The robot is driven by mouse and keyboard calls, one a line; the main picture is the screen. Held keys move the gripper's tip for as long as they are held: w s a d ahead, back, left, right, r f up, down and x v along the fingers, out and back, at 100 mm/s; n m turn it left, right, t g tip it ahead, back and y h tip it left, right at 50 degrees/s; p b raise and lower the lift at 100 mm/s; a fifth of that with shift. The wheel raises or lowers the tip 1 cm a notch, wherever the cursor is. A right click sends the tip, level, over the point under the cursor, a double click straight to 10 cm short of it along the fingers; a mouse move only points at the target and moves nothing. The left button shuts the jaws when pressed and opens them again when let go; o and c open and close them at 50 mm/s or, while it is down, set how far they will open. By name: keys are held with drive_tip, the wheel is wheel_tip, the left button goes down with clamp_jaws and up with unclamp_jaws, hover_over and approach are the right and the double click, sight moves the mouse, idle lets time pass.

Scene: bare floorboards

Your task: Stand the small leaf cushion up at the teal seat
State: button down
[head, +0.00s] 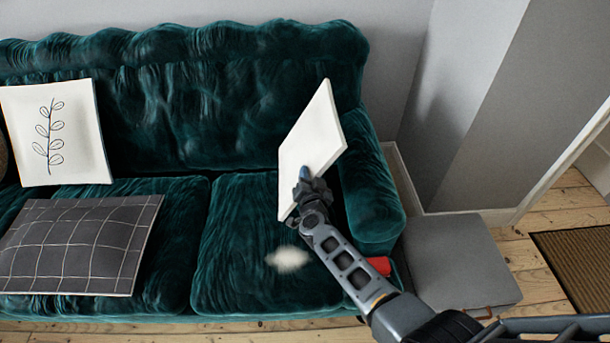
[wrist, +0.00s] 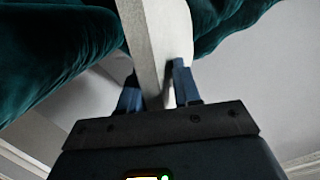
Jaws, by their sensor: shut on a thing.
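The teal velvet sofa (head: 240,235) fills much of the head view. My gripper (head: 306,183) is shut on a flat white cushion (head: 312,135) by its lower edge, holding it tilted over the right seat near the right armrest. Its visible face is plain; no leaf print shows. The wrist view shows the pale edge of the white cushion (wrist: 140,50) between the two fingers of my gripper (wrist: 155,85). A white cushion with a leaf drawing (head: 55,135) leans against the backrest at the left.
A dark grid-patterned cushion (head: 78,245) lies on the left seat. A small white fluffy patch (head: 288,258) is on the right seat. A red thing (head: 378,265) shows by the right armrest. A grey box-like block (head: 460,265) stands right of the sofa, and a brown mat (head: 580,260) lies beyond.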

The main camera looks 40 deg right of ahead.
drive_tip(key=s+d+f+b, duration=0.3)
drive_tip(key=d+f+b, duration=0.1)
drive_tip(key=f+b, duration=0.4)
drive_tip(key=shift+d, duration=0.25)
drive_tip(key=c, duration=0.7)
unclamp_jaws()
drive_tip(key=shift+f, duration=0.1)
drive_tip(key=shift+p+v, duration=1.9)
drive_tip(key=shift+v, duration=2)
